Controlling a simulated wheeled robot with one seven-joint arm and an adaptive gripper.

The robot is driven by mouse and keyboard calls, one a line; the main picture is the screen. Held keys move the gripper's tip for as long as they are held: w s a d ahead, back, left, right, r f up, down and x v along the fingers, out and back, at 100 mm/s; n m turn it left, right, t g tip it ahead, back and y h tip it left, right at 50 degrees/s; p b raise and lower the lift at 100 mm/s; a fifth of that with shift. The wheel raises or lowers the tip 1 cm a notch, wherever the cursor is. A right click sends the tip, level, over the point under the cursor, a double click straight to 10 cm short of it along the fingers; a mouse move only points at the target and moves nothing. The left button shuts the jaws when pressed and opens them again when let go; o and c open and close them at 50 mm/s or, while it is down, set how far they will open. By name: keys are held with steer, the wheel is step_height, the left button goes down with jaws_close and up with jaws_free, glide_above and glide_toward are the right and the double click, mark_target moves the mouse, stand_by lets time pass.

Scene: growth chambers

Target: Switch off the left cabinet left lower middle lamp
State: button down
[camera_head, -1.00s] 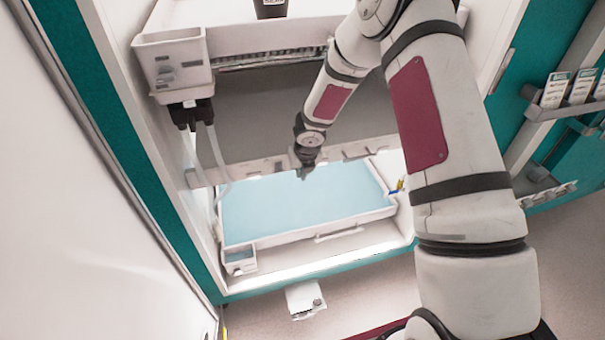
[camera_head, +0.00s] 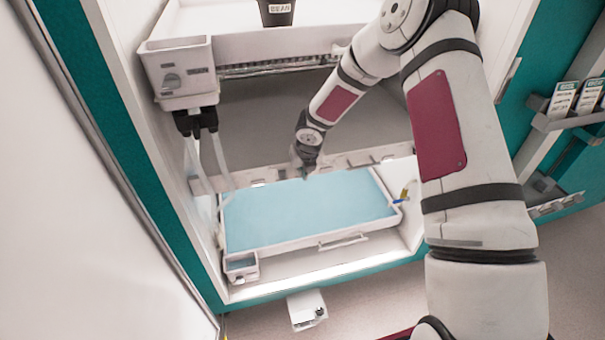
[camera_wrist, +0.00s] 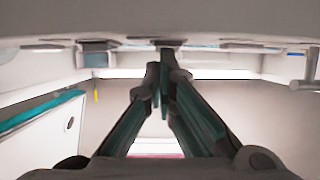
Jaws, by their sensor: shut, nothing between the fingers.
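The open growth cabinet has a lower compartment with a pale blue tray (camera_head: 300,215), which is brightly lit. A ledge (camera_head: 235,184) crosses above that tray and carries small fittings along its front. My gripper (camera_head: 304,176) is at this ledge, near its middle, with its fingers pointing down. In the wrist view my gripper (camera_wrist: 162,68) is shut and empty, its fingertips close under or against a dark tab (camera_wrist: 168,43) on the ledge's edge. Other tabs sit to both sides. I cannot tell which tab belongs to the left lower middle lamp, nor whether the fingers touch one.
A white box (camera_head: 180,70) with hanging tubes is on the cabinet's left side. A dark pot (camera_head: 276,12) stands on the upper shelf. A small white box (camera_head: 306,309) is on the floor in front. A rack of packets (camera_head: 565,100) hangs at the right.

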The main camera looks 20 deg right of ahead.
steer(key=shift+w, duration=0.1)
steer(key=shift+r+p, duration=0.35)
steer(key=shift+r, duration=0.5)
